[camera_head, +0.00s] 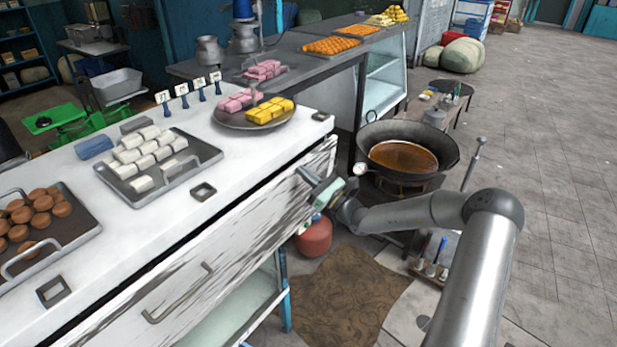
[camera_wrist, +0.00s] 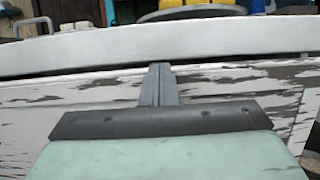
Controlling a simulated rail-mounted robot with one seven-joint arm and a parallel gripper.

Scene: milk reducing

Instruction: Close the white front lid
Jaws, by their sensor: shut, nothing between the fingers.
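The white front lid (camera_head: 235,243), with worn, streaked paint and a metal bar handle (camera_head: 178,293), stands nearly upright along the counter's front. A dark gap runs between its top edge and the white counter top (camera_head: 190,218). My gripper (camera_head: 305,175) is at the lid's right part, near its top edge. In the wrist view my gripper (camera_wrist: 159,68) has its fingers together with nothing between them, in front of the lid (camera_wrist: 75,92) and reaching near the dark gap. I cannot tell whether the fingertips touch the lid.
On the counter are a tray of white blocks (camera_head: 205,153), a tray of brown sweets (camera_head: 84,228) and a round plate (camera_head: 226,119) of pink and yellow sweets. A black wok (camera_head: 448,144) stands right of my gripper. A red gas cylinder (camera_head: 314,240) is below it.

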